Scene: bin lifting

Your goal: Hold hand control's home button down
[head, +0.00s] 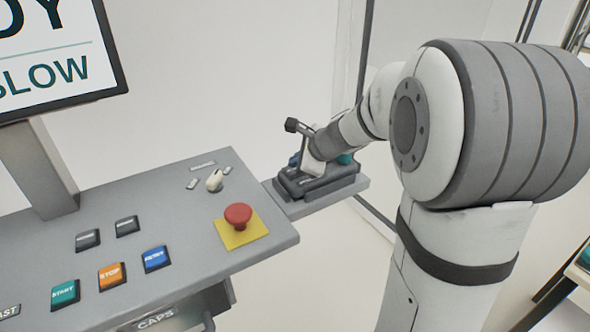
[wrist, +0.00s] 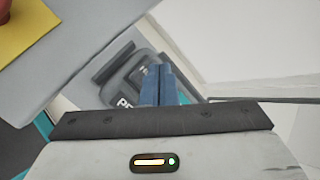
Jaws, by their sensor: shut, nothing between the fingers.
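The hand control (head: 318,187) is a dark grey unit on a small side shelf to the right of the console. In the wrist view the hand control (wrist: 122,68) shows raised dark buttons with white lettering, partly covered by my fingers. My gripper (wrist: 158,70) is shut, with its blue fingers together and nothing between them. The fingertips lie over a button whose label is mostly hidden. I cannot tell whether they touch it or press it, nor read which button is home. In the head view my wrist hides part of the hand control.
The grey console (head: 190,275) carries a red emergency stop (head: 238,215) on a yellow plate, a white selector knob (head: 214,181), and START (head: 65,293), STOP (head: 111,275) and blue (head: 155,258) buttons. A screen (head: 52,55) stands at the left. The shelf (head: 300,209) is narrow.

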